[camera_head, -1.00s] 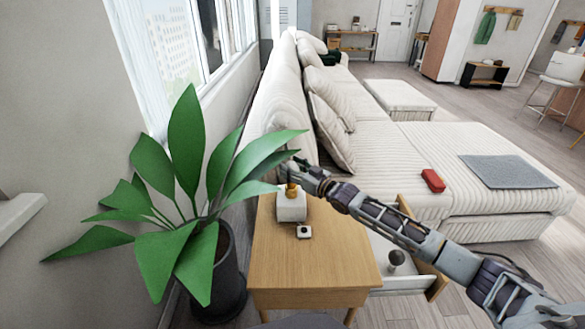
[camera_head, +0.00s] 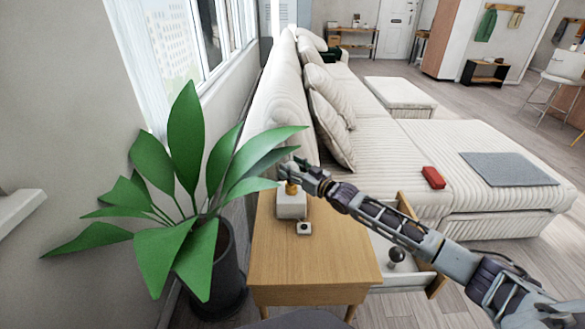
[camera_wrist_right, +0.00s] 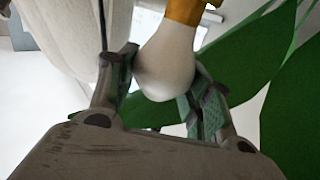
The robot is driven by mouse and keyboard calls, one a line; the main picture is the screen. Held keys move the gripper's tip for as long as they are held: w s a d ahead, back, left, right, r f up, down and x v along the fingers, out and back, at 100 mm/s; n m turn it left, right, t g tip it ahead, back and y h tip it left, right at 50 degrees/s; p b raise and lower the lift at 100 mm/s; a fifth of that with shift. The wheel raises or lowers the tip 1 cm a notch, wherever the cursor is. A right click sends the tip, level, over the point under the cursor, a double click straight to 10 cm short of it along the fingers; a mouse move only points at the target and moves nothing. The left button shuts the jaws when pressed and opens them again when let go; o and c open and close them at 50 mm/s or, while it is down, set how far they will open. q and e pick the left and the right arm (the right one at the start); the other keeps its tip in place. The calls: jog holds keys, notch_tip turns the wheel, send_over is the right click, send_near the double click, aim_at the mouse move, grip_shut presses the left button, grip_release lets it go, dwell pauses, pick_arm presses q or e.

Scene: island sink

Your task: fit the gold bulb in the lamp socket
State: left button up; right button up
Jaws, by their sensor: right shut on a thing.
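My right gripper (camera_head: 293,174) is above the white lamp base (camera_head: 291,208) on the wooden side table. In the right wrist view its two fingers (camera_wrist_right: 160,82) are shut on the white, rounded glass of the gold bulb (camera_wrist_right: 166,68). The bulb's gold end points away from the palm, toward the top of that view. In the head view a gold part (camera_head: 291,188) shows between gripper and lamp base. I cannot tell there where bulb ends and socket begins, or how deep the bulb sits. My left gripper is out of view.
A potted plant (camera_head: 218,268) stands left of the side table (camera_head: 312,262), its leaves near the gripper. A small white block with a dark spot (camera_head: 304,229) lies before the lamp base. The open drawer (camera_head: 402,283) holds a dark rounded object (camera_head: 396,255). A sofa (camera_head: 400,160) is behind.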

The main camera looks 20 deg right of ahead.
jog(key=shift+f+b, duration=0.3)
jog(key=shift+f, duration=0.4)
jog(key=o, duration=1.1)
jog(key=shift+s+d, duration=0.1)
jog(key=shift+s, duration=0.05)
jog(key=shift+v, duration=5.8)
jog(key=shift+s, duration=0.1)
